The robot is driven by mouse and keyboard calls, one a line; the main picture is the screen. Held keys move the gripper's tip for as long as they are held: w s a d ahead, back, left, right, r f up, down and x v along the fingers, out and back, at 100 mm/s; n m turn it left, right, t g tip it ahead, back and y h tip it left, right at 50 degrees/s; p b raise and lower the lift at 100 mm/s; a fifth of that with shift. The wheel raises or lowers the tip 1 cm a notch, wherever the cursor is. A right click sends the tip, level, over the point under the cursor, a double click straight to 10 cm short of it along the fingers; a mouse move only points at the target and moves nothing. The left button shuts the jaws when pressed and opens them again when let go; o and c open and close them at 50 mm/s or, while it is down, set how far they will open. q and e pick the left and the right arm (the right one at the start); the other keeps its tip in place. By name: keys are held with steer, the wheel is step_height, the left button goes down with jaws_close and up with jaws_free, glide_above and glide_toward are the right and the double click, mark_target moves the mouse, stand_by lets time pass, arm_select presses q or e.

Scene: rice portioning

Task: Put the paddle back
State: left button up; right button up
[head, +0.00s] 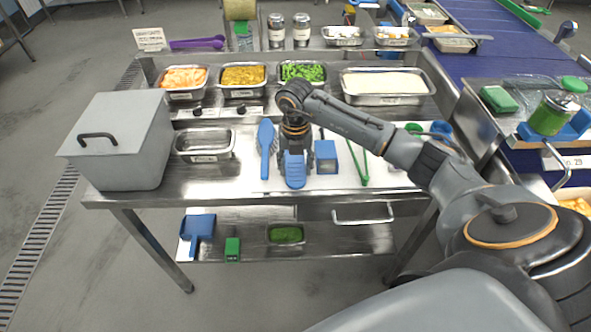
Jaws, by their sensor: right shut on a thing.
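My right gripper (295,148) points down over the white mat on the steel table and is closed on a blue tool, which I take to be the paddle (294,172). The paddle's broad blue end shows just in front of the gripper; its upper part is hidden by the jaws. I cannot tell whether it touches the mat (345,181). A blue spoon-shaped tool (266,140) lies on the mat to the left of the gripper. My left gripper is not in view.
A blue block-like tool (325,155) and green tongs (358,165) lie to the right. A grey lidded box (120,145) and an empty steel pan (205,145) stand at the left. Filled pans, including white rice (384,83), line the back. A blue conveyor (485,60) runs behind right.

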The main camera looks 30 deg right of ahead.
steer(key=shift+r, duration=0.1)
steer(key=shift+s, duration=0.1)
steer(key=o, duration=1.1)
steer(key=shift+o, duration=0.2)
step_height(320, 180, up, 12)
steer(key=b, duration=0.2)
steer(key=shift+b, duration=0.3)
